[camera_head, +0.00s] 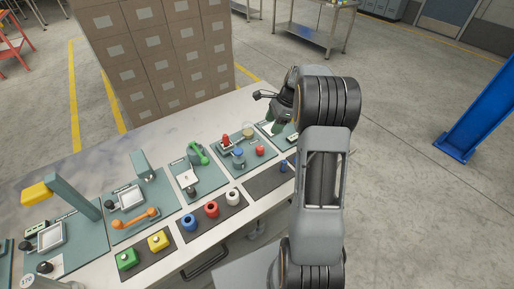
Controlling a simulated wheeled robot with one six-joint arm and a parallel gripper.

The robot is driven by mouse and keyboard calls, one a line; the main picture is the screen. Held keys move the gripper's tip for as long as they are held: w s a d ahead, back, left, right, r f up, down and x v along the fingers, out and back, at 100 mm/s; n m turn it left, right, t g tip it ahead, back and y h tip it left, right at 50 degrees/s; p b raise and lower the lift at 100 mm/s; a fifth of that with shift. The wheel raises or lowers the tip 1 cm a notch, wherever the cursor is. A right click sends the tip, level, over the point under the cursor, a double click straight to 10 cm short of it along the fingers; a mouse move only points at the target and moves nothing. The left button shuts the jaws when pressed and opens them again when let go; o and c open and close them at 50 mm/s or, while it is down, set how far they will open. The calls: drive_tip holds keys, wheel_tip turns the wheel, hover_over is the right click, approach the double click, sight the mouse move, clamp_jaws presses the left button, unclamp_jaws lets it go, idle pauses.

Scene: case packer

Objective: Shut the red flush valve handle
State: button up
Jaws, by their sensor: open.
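A small red upright part (227,140), which looks like the flush valve handle, stands on a teal station plate (218,155) near the far right end of the bench. It is too small to tell whether it is open or shut. A red knob (260,150) sits on the same plate to its right, with a blue fitting (238,158) between them. My gripper (263,95) is open, above the bench's far right end, up and to the right of the red part and apart from it. My arm hides part of the plates there.
The bench (110,160) carries more plates with a green lever (198,153), an orange handle (134,220), a tall post with a yellow head (70,192) and several coloured buttons. Stacked cartons (150,60) stand behind it. A blue post (478,115) stands right on open floor.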

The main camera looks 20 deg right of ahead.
sight(260, 147)
drive_tip(key=p+x, duration=0.1)
drive_tip(key=x, duration=1.2)
drive_tip(key=shift+f+p, duration=0.3)
drive_tip(key=shift+f, duration=0.05)
drive_tip(key=c, duration=0.9)
